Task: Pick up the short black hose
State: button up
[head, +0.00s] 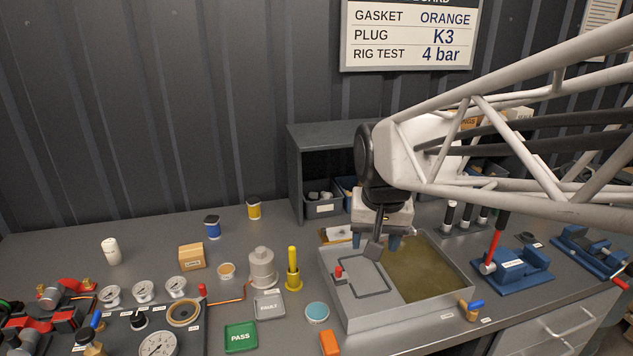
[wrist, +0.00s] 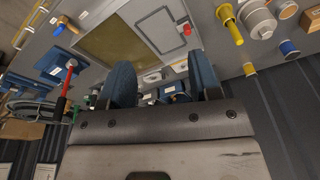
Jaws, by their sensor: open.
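My gripper (head: 377,243) is open, its two blue fingers apart, above the back of the grey tray (head: 345,306). I cannot clearly pick out a short black hose in either view. A dark coiled hose (wrist: 32,110) lies at the left of the wrist view, away from my fingers; I cannot tell whether it is the short one. Part of the bench behind my gripper is hidden by the arm.
The tray holds murky liquid (head: 425,272) and a red-knobbed frame. A blue vise-like tool with a red lever (head: 494,248) stands right of it. A yellow post (head: 292,270) and grey canister (head: 262,270) stand left. A shelf with bins (head: 323,207) is behind.

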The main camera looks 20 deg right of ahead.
jog(key=w+d+m, duration=0.3)
jog(key=w+d, duration=0.4)
jog(key=w, duration=0.3)
jog(key=m+g, duration=0.2)
jog(key=m, duration=0.9)
send_over(451, 209)
jog(key=w, duration=0.1)
jog(key=f, duration=1.1)
jog(key=shift+d+f, duration=0.4)
jog(key=shift+f, duration=1.3)
jog(key=shift+f, duration=2.65)
